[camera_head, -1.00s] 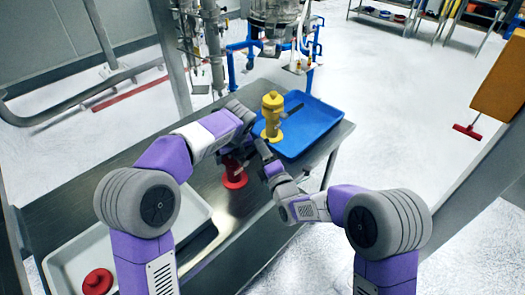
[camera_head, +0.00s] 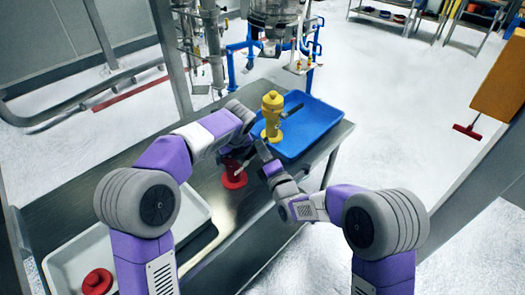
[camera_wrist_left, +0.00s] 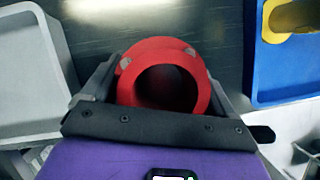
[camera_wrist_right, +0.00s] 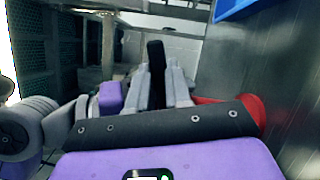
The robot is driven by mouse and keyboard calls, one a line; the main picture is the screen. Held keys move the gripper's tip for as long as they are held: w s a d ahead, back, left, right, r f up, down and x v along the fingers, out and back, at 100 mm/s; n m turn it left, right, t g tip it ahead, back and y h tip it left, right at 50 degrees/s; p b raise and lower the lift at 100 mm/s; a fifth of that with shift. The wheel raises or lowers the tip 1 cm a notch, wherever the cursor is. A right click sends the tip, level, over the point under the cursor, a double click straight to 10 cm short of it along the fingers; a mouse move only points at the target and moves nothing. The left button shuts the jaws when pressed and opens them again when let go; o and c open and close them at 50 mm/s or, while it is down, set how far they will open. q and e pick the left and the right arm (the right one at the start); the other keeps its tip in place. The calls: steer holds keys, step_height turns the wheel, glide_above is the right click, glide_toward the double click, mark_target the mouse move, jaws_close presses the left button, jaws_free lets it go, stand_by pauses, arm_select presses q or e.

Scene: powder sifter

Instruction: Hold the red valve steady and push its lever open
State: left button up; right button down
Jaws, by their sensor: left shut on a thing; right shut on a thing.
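The red valve (camera_head: 234,181) stands on the steel table, its round flange on the tabletop and its upper part hidden by my arms. My left gripper (camera_head: 231,150) is shut around its body. In the left wrist view the valve's red round open end (camera_wrist_left: 165,50) sits between the fingers. My right gripper (camera_head: 262,152) is close to the right of the valve. In the right wrist view its fingers are closed on a black bar (camera_wrist_right: 155,65), apparently the valve's lever. A bit of red valve (camera_wrist_right: 250,108) shows behind that gripper. The lever's angle is hard to tell.
A yellow valve (camera_head: 271,112) with a black lever stands at the blue tray (camera_head: 318,125), just beyond my grippers. A pale tray (camera_head: 60,262) with a red part (camera_head: 97,281) is at the near left.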

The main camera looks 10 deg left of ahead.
steer(key=shift+a+r+n+y, duration=0.1)
steer(key=shift+r+n+y, duration=0.2)
steer(key=shift+n, duration=0.2)
steer(key=c, duration=1)
jaws_free()
steer(key=shift+c, duration=0.2)
